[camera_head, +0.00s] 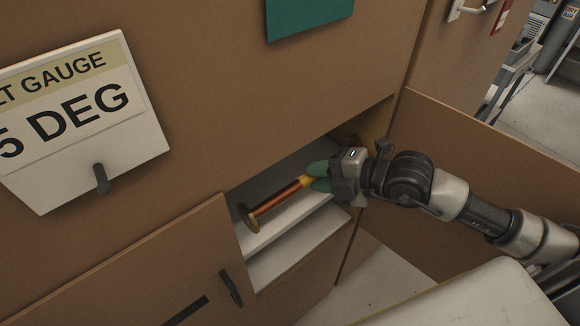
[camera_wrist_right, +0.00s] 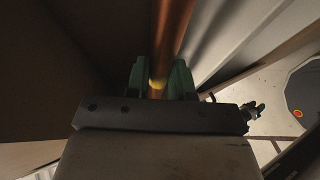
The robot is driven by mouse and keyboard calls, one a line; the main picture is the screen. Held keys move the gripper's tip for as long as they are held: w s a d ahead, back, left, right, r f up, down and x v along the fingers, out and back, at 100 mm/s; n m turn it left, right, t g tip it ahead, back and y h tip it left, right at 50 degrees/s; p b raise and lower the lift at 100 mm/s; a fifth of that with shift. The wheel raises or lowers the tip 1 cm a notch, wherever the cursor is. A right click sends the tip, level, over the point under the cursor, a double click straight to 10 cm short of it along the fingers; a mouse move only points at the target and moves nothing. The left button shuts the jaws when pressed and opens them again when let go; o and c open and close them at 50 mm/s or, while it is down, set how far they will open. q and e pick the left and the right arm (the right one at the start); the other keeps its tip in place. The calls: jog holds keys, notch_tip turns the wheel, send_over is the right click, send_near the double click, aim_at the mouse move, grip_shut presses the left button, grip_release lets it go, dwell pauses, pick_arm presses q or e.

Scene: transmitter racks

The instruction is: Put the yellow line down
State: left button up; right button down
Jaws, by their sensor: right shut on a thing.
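The yellow line shows as a copper-coloured rod (camera_head: 275,199) with a yellow band by my fingers and a round brass-coloured flange at its far end. My right gripper (camera_head: 317,177) is shut on it at the yellow band, with green fingertips on both sides. The rod points left and slightly down, over a pale shelf in the cabinet opening. I cannot tell whether the flange touches the shelf. In the right wrist view the rod (camera_wrist_right: 172,35) runs up from between the green fingers (camera_wrist_right: 158,82). My left gripper is not in view.
The brown cabinet has an open lower compartment with pale shelves (camera_head: 285,232). An open brown door (camera_head: 455,165) stands to the right, behind my right arm. Another brown panel with a black handle (camera_head: 231,288) is at lower left. A gauge sign (camera_head: 85,120) hangs at upper left.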

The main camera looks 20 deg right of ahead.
jog(key=w+a+p, duration=0.1)
jog(key=w, duration=0.1)
jog(key=w+a+f+p, duration=0.1)
jog(key=w, duration=0.2)
jog(key=w+a+f+p, duration=0.1)
jog(key=w, duration=0.2)
jog(key=shift+w+f, duration=0.15)
jog(key=shift+f, duration=0.6)
notch_tip(320, 180, down, 3)
jog(key=shift+r+p, duration=0.2)
jog(key=shift+p, duration=0.1)
jog(key=shift+w+f, duration=0.1)
jog(key=shift+f, duration=0.05)
jog(key=shift+a+f, duration=0.1)
jog(key=shift+f, duration=0.1)
jog(key=shift+f, duration=0.1)
jog(key=c, duration=1.3)
grip_release()
jog(key=shift+f, duration=0.1)
jog(key=shift+o, duration=0.2)
